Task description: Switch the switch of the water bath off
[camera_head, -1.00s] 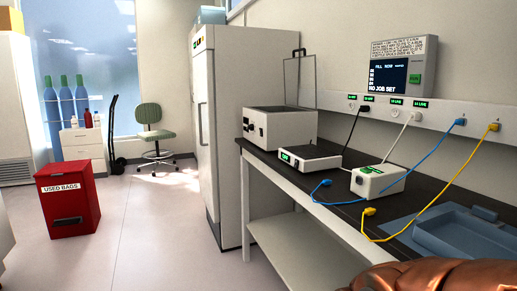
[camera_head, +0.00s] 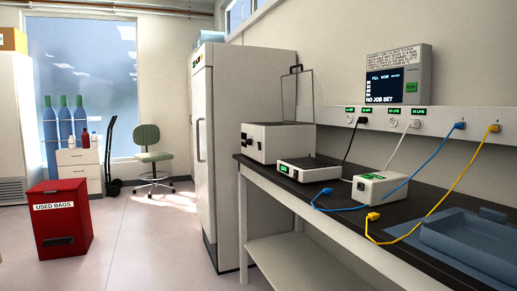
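A white box-shaped unit (camera_head: 277,143) stands at the far end of the dark bench, beside the tall white cabinet. It looks like the water bath, though I see no readable label on it. A clear raised panel (camera_head: 290,95) with a dark handle stands up at it. Its front face carries small dark controls (camera_head: 246,136). They are too small to tell which is the switch or how it is set. My gripper is not in view.
The dark bench holds a flat white device (camera_head: 309,170), a small white box (camera_head: 380,187) and a blue tray (camera_head: 460,240). Blue and yellow cables (camera_head: 440,205) hang loosely across it. A red bin (camera_head: 62,222) stands left; the floor (camera_head: 150,240) between is clear.

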